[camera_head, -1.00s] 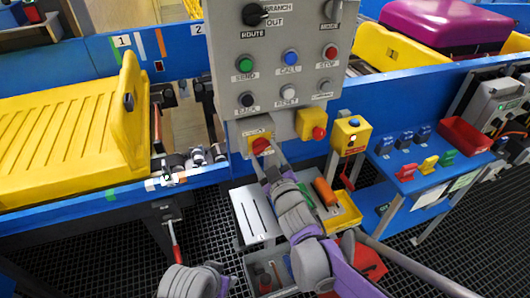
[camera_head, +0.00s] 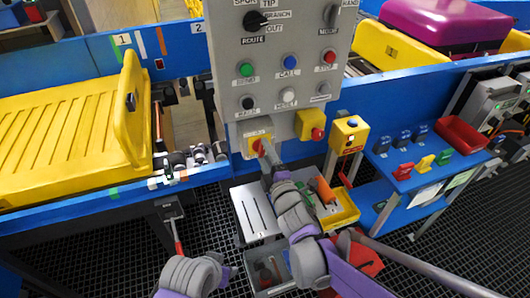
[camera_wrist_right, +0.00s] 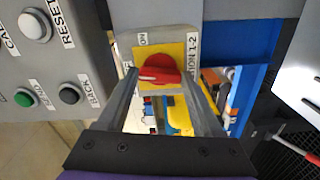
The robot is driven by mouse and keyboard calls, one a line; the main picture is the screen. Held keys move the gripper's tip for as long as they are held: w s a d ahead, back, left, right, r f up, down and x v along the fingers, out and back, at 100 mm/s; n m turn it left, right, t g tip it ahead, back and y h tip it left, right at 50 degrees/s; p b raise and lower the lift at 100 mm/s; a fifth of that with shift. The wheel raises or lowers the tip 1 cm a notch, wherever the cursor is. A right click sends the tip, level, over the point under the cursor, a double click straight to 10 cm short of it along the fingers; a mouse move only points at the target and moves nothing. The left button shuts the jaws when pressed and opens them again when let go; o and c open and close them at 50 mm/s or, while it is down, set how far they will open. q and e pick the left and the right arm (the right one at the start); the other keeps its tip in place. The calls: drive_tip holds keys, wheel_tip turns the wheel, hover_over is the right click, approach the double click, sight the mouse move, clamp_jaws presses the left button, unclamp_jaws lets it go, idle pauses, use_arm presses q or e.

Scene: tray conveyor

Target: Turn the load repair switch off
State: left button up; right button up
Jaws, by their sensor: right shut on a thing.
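A red rotary switch knob (camera_head: 258,148) sits on a yellow plate on a small box below the left side of the grey panel. It also shows in the right wrist view (camera_wrist_right: 160,70), with label text partly cut off, ending "ION 1-2". My right gripper (camera_head: 264,149) reaches up to this knob and is shut on it. In the right wrist view its two fingers (camera_wrist_right: 157,78) stand on either side of the knob. The fingers hide part of the knob in the head view.
The grey panel (camera_head: 230,70) with several buttons and selectors hangs just above. A yellow box with a red button (camera_head: 317,134) is right of the switch. A yellow box with a blue button (camera_head: 353,123) stands further right. A yellow tray (camera_head: 70,115) lies left.

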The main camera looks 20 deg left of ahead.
drive_tip(key=shift+n+p, duration=0.3)
drive_tip(key=shift+n, duration=0.7)
drive_tip(key=o, duration=1.4)
drive_tip(key=shift+c, duration=0.2)
drive_tip(key=v, duration=1.1)
drive_tip(key=shift+b, duration=0.4)
drive_tip(key=shift+w, duration=0.15)
